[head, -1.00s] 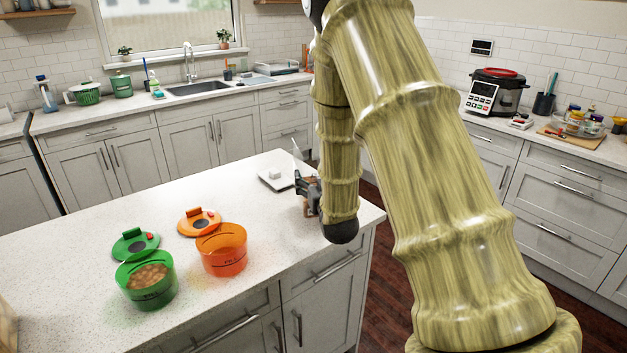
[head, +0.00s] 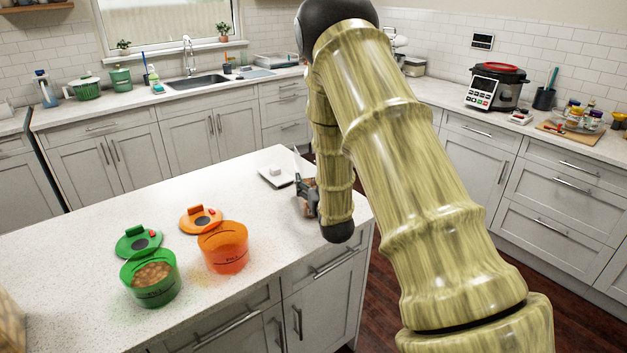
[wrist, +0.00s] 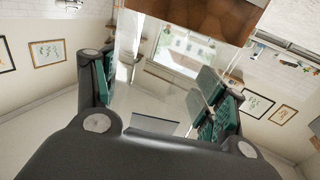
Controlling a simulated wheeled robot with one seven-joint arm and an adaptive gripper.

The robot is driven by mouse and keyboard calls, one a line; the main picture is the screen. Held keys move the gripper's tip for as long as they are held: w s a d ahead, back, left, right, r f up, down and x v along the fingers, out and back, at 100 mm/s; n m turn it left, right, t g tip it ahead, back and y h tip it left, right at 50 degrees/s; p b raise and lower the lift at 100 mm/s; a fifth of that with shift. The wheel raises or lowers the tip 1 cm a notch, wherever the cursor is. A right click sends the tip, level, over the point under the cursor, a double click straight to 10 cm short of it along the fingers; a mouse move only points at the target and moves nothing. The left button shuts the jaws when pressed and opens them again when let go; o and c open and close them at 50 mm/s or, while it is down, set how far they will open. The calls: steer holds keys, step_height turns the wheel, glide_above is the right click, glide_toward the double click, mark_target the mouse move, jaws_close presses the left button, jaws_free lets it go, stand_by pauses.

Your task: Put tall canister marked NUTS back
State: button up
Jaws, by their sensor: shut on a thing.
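My gripper (wrist: 157,88) is shut on a clear, see-through thing with a brown part at its top edge in the wrist view, which looks like the tall canister (wrist: 205,14). The teal finger pads press on it from both sides. No NUTS marking can be read. In the head view my gripper (head: 307,190) is small and partly hidden by my arm, near the right end of the island counter (head: 110,217). What it holds barely shows there.
A green container (head: 150,287) with brown contents and an orange container (head: 224,257) stand on the island. Their green lid (head: 126,246) and orange lid (head: 187,222) are tilted open behind them. A white scale-like plate (head: 272,180) lies near my gripper.

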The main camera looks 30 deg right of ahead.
steer(key=o, duration=1.7)
steer(key=shift+o, duration=0.2)
steer(key=shift+s+r, duration=0.1)
steer(key=b+v, duration=0.3)
steer(key=v, duration=0.9)
steer(key=shift+a, duration=0.1)
